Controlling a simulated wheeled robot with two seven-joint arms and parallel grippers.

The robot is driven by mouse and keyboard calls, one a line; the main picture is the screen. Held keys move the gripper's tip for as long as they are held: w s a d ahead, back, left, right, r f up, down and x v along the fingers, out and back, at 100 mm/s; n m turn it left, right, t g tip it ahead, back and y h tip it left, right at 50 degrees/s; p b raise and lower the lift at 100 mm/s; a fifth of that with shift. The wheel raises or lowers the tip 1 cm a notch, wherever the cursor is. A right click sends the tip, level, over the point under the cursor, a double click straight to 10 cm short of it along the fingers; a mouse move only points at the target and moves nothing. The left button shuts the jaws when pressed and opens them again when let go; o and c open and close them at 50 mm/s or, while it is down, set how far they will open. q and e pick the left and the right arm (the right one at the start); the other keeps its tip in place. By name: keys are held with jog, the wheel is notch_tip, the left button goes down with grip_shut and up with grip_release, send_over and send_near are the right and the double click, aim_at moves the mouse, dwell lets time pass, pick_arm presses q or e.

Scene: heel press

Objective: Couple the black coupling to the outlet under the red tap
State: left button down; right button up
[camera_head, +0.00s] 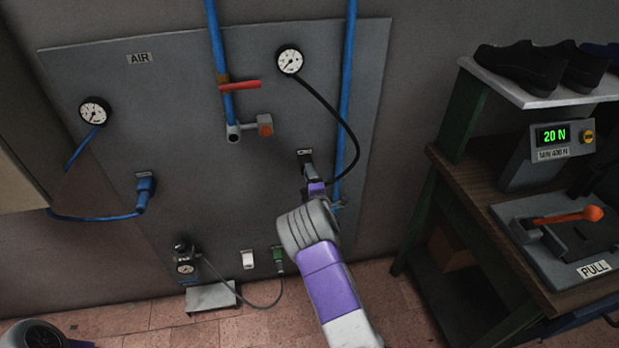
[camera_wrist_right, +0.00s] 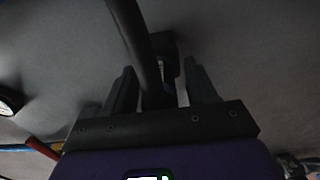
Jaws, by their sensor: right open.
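The black coupling (camera_head: 309,171) sits at a labelled holder on the grey panel, and a black hose (camera_head: 350,135) links it to the upper right gauge. My right gripper (camera_head: 316,187) is at the coupling, partly hidden by my own wrist. In the right wrist view its two fingers (camera_wrist_right: 160,90) stand apart, with the dark coupling (camera_wrist_right: 164,50) and hose between them; whether they touch is too dark to tell. The red tap (camera_head: 240,86) is on the left blue pipe, with the outlet (camera_head: 234,133) below it. My left gripper is out of view.
A blue coupling (camera_head: 146,184) with a blue hose hangs at the panel's left, and a green one (camera_head: 279,254) is low down. A workbench (camera_head: 470,185) with a lever press stands at right.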

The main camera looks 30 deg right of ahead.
jog(key=shift+b, duration=0.55)
dwell(0.7)
jog(key=shift+c, duration=0.3)
grip_shut()
jog(key=shift+s, duration=0.15)
jog(key=shift+v, duration=2.9)
jog(key=shift+v, duration=1.7)
jog(key=w+a+r+p, duration=0.3)
jog(key=a+r+p, duration=0.3)
jog(key=a+r, duration=0.3)
jog(key=w+a+r+p, duration=0.3)
jog(key=a+r+p, duration=0.4)
jog(key=a, duration=0.5)
jog(key=shift+r, duration=1.1)
